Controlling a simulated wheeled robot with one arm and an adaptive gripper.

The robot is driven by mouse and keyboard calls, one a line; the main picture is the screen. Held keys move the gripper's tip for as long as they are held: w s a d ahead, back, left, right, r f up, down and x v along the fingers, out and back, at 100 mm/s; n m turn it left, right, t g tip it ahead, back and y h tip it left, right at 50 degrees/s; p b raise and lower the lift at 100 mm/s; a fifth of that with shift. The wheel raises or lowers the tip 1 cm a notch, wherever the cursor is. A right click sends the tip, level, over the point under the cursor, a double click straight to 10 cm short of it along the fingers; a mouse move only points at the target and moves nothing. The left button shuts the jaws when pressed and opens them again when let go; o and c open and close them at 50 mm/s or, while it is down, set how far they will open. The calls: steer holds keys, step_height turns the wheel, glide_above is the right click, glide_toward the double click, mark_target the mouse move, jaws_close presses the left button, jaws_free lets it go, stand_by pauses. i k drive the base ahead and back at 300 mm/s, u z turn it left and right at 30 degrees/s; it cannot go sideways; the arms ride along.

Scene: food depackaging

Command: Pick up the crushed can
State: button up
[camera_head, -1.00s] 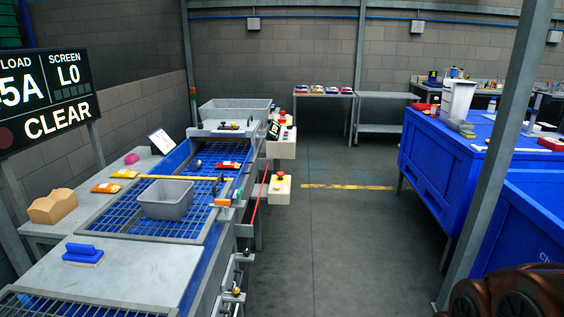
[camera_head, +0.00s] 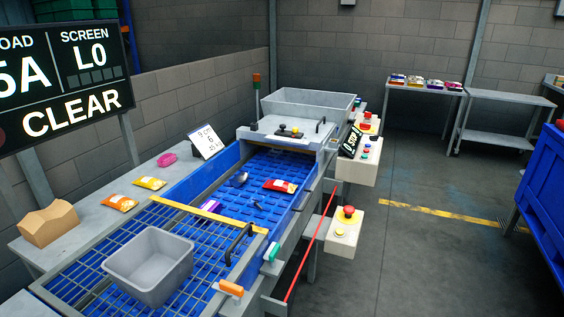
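No thing is plainly recognisable as the crushed can. A small dark silvery object (camera_head: 238,179) lies on the blue belt (camera_head: 262,205); it is too small to tell whether it is the can. A red packet (camera_head: 280,186) lies to its right on the belt. A small purple object (camera_head: 210,206) lies nearer, by the yellow edge of the grate. My gripper is not in view.
A grey bin (camera_head: 150,265) stands on the metal grate (camera_head: 85,262). Two orange-yellow packets (camera_head: 120,202) and a cardboard box (camera_head: 48,224) are on the left side table. A red stop button (camera_head: 348,211) juts out right of the conveyor. Floor (camera_head: 420,260) to the right is clear.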

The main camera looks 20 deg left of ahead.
mark_target(237, 181)
steer(key=i, duration=3.2)
steer(key=u, duration=2.2)
steer(key=i, duration=0.3)
steer(key=u, duration=2.2)
